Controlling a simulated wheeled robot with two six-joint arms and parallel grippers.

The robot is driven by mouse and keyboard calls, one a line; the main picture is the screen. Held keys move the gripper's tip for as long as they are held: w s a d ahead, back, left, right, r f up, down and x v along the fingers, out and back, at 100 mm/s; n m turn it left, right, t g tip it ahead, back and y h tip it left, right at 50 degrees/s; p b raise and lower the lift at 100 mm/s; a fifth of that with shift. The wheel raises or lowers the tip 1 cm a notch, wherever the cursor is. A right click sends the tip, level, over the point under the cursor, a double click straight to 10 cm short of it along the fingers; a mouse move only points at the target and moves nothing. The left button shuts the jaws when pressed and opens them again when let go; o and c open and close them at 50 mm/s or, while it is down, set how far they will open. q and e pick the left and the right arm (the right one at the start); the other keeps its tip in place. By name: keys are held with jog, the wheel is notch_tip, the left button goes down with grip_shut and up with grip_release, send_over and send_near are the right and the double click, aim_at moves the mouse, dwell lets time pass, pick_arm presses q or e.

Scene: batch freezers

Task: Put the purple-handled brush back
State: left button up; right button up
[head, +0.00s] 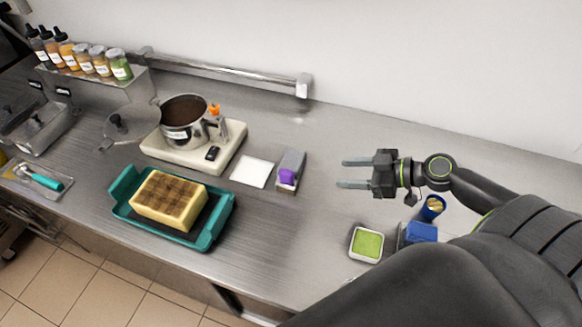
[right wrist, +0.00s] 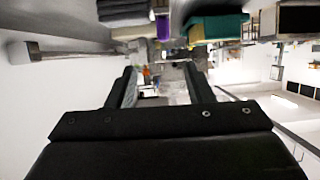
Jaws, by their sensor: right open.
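A small purple block-like part, which looks like the brush's handle (head: 287,177), sits at the near end of a grey box-like piece (head: 293,160) on the steel counter. Bristles cannot be made out. The purple also shows at the top of the right wrist view (right wrist: 163,26). My right gripper (head: 343,173) is open and empty, to the right of the purple part and apart from it, with its fingers pointing left. My left gripper is not in view.
A white square (head: 252,172) lies left of the grey piece. A teal tray (head: 217,219) holds a sponge-like block (head: 168,201). A pot (head: 183,134) stands behind on a pale base. A green-filled dish (head: 367,244), blue block (head: 420,232) and blue cup (head: 432,208) are near my right arm.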

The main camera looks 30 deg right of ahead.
send_near(294, 174)
jog(key=x, duration=0.5)
jog(key=shift+a+r, duration=0.2)
jog(key=shift+a, duration=0.15)
jog(key=shift+p+x, duration=0.3)
jog(key=shift+x, duration=3.1)
jog(key=shift+d, duration=0.15)
jog(key=shift+c, duration=0.5)
grip_shut()
